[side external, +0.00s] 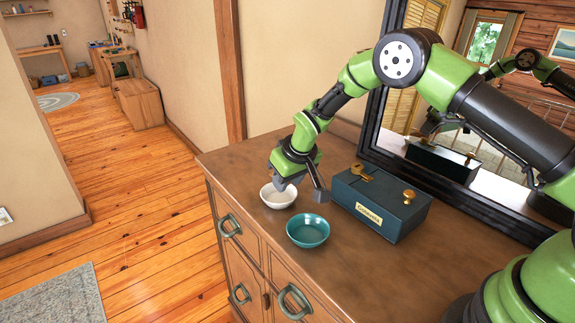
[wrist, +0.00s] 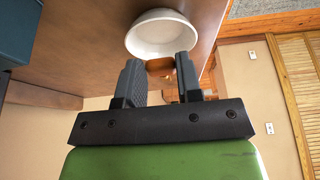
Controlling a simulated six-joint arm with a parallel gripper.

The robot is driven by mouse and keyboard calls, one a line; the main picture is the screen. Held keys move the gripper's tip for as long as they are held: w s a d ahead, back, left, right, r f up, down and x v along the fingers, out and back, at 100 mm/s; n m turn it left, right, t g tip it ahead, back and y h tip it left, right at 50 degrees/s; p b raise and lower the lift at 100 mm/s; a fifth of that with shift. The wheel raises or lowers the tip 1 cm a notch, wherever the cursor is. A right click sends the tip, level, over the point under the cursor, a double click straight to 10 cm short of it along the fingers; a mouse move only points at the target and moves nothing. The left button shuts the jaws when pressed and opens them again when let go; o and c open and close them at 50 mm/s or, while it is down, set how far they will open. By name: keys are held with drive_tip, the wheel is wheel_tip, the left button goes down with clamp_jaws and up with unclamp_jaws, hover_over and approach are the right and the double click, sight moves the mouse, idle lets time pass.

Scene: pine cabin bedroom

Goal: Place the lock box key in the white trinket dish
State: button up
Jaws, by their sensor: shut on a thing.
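My gripper (side external: 300,186) hangs fingers down at the white trinket dish (side external: 275,203), its left finger in front of the dish's far part. In the wrist view my gripper (wrist: 160,70) has its fingers a little apart, shut on a small orange-brown thing, which I take to be the lock box key (wrist: 160,65). Its outline is hard to tell from the background. The white dish (wrist: 162,35) shows just beyond the fingertips and looks empty where its inside is visible. The dark lock box (side external: 385,207) has a brass key-shaped piece (side external: 362,172) on its lid.
A teal bowl (side external: 307,231) stands on the dresser (side external: 270,155) in front of the white dish. The lock box has a brass knob (side external: 409,195) and stands right of the bowls. A black-framed mirror (side external: 375,120) stands behind. The dresser's left edge is close to the white dish.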

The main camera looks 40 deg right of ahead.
drive_tip(key=shift+f, duration=1.3)
drive_tip(key=o, duration=1)
drive_tip(key=shift+o, duration=0.2)
wheel_tip(320, 180, up, 7)
drive_tip(key=shift+r, duration=0.1)
